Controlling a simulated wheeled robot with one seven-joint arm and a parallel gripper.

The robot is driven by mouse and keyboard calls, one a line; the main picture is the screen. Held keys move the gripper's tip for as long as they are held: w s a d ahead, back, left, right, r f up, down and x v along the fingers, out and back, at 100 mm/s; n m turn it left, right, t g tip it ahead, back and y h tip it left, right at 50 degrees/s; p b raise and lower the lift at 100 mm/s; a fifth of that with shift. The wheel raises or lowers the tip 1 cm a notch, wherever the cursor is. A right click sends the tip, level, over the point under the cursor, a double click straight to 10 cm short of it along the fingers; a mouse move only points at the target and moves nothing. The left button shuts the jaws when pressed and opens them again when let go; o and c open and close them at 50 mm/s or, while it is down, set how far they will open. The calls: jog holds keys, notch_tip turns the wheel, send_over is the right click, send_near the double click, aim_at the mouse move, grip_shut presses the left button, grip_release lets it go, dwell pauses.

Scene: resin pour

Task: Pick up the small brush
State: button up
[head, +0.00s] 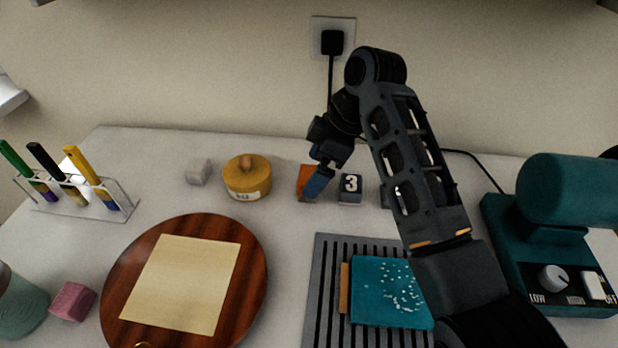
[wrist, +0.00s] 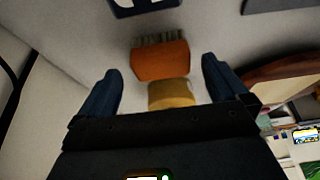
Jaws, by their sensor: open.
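The small brush (wrist: 161,61) is an orange block with a row of short brownish bristles along one edge. In the wrist view it lies ahead of and between my open, empty gripper's (wrist: 162,78) two blue fingers, with a gap on each side. In the head view the brush (head: 304,176) shows as an orange patch on the white table, partly hidden by my gripper (head: 318,182), which is right beside or over it. I cannot tell whether a finger touches it.
A dark block marked 3 (head: 350,188) stands close to the right of the brush, and a yellow round lidded pot (head: 247,182) to its left. A round wooden board (head: 255,280) and a grey ribbed mat (head: 320,290) lie nearer. A teal machine (head: 500,225) stands right.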

jog(key=shift+x, duration=2)
jog(key=shift+s, duration=0.1)
jog(key=shift+c, duration=0.3)
jog(key=c, duration=0.9)
